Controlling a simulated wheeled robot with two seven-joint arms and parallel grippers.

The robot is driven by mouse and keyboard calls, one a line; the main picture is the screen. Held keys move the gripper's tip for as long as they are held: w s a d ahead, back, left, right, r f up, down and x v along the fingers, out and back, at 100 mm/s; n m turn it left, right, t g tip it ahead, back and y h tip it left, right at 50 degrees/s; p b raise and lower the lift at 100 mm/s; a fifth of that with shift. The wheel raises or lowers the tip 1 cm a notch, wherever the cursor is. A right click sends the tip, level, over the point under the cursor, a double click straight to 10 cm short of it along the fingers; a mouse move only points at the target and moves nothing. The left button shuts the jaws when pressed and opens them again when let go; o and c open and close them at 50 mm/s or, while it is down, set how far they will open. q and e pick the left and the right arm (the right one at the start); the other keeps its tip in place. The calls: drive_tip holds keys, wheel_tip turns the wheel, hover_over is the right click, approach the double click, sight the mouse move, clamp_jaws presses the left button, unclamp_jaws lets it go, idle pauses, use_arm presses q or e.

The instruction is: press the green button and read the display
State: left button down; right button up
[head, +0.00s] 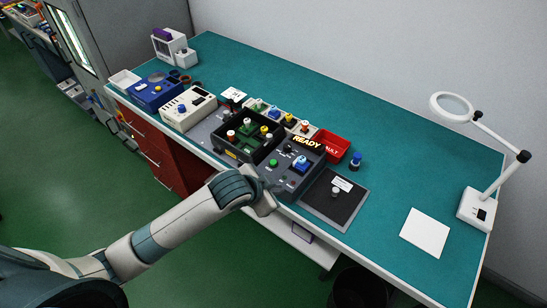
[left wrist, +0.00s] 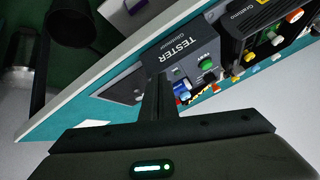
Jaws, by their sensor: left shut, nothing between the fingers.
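The tester (head: 290,185) is a dark grey box near the bench's front edge. Its display (head: 307,143) reads "READY" in yellow on black. The green button (head: 272,162) is on the tester's top, and it also shows in the left wrist view (left wrist: 206,65). A blue part (head: 301,162) sits on the tester's top. My left gripper (head: 268,198) is at the tester's front side. Its shut, empty fingers (left wrist: 158,98) point toward the tester in the left wrist view, apart from the green button. My right gripper is not in view.
A black tray (head: 222,147) with coloured parts stands left of the tester, a red "FAULT" bin (head: 333,147) behind it. A dark mat (head: 335,203) lies to its right. A white sheet (head: 425,232) and a magnifier lamp (head: 478,208) are farther right.

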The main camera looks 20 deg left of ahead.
sight(273, 162)
use_arm(q)
drive_tip(key=w+a+r+m+t, duration=0.1)
drive_tip(key=w+a+r, duration=0.4)
drive_tip(key=w+r, duration=0.5)
drive_tip(key=shift+w+m+y, duration=0.4)
drive_tip(key=shift+w+m, duration=0.1)
drive_tip(key=shift+m, duration=0.4)
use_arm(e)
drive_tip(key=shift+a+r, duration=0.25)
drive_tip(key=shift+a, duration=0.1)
use_arm(q)
drive_tip(key=shift+f, duration=0.15)
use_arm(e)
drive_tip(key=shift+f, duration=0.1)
